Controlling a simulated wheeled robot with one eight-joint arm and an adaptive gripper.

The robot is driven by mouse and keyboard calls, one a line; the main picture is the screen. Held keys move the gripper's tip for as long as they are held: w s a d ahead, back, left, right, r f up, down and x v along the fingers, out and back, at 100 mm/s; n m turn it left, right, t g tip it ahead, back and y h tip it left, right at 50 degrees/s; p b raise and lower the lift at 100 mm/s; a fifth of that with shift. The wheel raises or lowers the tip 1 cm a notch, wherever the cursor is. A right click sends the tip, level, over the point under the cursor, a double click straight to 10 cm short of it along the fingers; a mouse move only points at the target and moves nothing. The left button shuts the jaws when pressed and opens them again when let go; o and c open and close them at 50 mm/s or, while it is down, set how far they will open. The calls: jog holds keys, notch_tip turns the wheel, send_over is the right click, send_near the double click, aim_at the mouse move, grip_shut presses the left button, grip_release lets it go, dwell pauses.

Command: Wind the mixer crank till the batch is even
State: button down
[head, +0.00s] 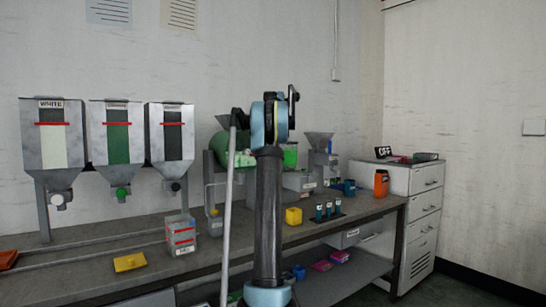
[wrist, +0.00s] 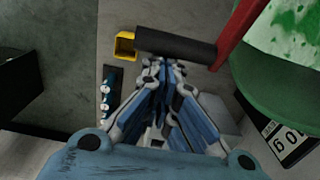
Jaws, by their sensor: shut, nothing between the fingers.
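The mixer is a green drum (head: 222,150) on a grey frame behind my arm in the head view. In the wrist view its green rim (wrist: 262,85) is at the right, around a white batch with uneven green patches (wrist: 290,28). The red crank arm (wrist: 238,32) runs beside the rim, and the black crank handle (wrist: 176,45) sticks out from it to the left. My gripper (wrist: 163,66) is shut and empty, its fingertips at the near edge of the handle; I cannot tell whether they touch. My arm hides the gripper in the head view.
A yellow bin (head: 293,216) and a rack of blue vials (head: 328,211) stand on the bench (head: 100,256) near the mixer. An orange bottle (head: 381,183) is at the right end. Three hoppers (head: 118,135) are at the left. A number plate (wrist: 290,132) sits below the drum.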

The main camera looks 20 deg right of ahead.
jog(key=shift+f, duration=0.25)
dwell(0.4)
